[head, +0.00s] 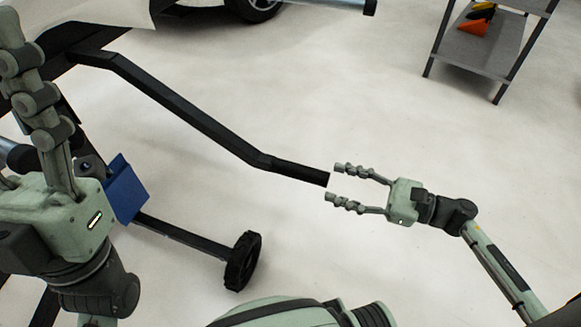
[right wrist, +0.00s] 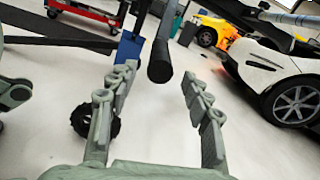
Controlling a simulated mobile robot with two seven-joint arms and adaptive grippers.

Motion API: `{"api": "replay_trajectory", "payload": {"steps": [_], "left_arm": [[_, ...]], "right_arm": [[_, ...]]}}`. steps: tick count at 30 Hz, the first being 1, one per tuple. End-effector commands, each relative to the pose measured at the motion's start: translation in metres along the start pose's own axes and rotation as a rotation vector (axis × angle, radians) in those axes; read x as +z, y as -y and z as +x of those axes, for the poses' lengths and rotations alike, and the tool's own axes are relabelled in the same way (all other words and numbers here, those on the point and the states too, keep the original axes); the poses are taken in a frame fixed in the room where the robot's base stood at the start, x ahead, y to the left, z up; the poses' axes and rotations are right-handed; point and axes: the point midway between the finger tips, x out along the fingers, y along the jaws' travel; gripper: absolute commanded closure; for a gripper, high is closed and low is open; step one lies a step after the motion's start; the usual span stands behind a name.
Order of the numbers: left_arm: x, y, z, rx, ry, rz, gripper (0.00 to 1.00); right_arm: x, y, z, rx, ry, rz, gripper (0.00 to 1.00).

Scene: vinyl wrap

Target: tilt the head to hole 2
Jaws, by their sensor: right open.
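A long black bent handle bar (head: 200,117) runs from a dark frame at the upper left down to its grip end (head: 300,172). My right gripper (head: 333,182) is open, its two fingers pointing at the grip end. In the right wrist view the dark round end of the handle (right wrist: 160,66) shows between and ahead of the spread fingers (right wrist: 158,85); nothing is clamped. My left gripper (head: 40,95) is large at the left edge, fingers pointing up; its jaw gap is unclear. The head and its holes cannot be made out.
A wheeled black leg (head: 185,237) with a caster wheel (head: 243,262) and a blue plate (head: 126,190) lie below the handle. A white car (right wrist: 270,65) stands nearby. A grey shelf (head: 482,52) is at the upper right. The floor between is clear.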

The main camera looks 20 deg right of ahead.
Motion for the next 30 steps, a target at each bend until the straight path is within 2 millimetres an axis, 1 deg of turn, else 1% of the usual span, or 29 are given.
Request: {"api": "replay_trajectory", "payload": {"steps": [2, 5, 12, 15, 18, 22, 28, 29, 30], "left_arm": [[0.0, 0.0, 0.0, 0.0, 0.0, 0.0, 0.47], [0.0, 0.0, 0.0, 0.0, -0.003, 0.0, 0.47], [-0.002, 0.0, -0.001, 0.0, -0.01, 0.001, 0.47], [-0.002, 0.0, -0.001, 0.0, -0.011, 0.001, 0.47], [-0.002, 0.0, -0.001, 0.0, -0.012, 0.001, 0.47], [-0.002, 0.0, -0.001, 0.0, -0.013, 0.001, 0.47], [-0.002, 0.0, -0.001, 0.0, -0.013, 0.0, 0.47], [-0.002, 0.0, -0.001, 0.001, -0.013, 0.0, 0.47], [-0.002, 0.0, -0.001, 0.0, -0.013, 0.0, 0.47]], "right_arm": [[0.0, 0.0, 0.003, 0.0, 0.001, 0.0, 0.51], [0.0, 0.0, 0.013, 0.0, 0.002, -0.001, 0.51], [0.001, 0.0, 0.052, 0.0, 0.002, -0.001, 0.51], [0.001, 0.0, 0.065, 0.0, 0.002, 0.0, 0.51], [0.0, 0.0, 0.073, -0.001, 0.0, 0.001, 0.51], [0.0, 0.0, 0.078, 0.0, 0.0, 0.001, 0.51], [0.0, 0.0, 0.078, 0.0, -0.001, 0.001, 0.51], [0.0, 0.0, 0.078, 0.0, -0.001, 0.001, 0.53], [0.0, 0.0, 0.078, 0.0, -0.001, 0.001, 0.58]]}}
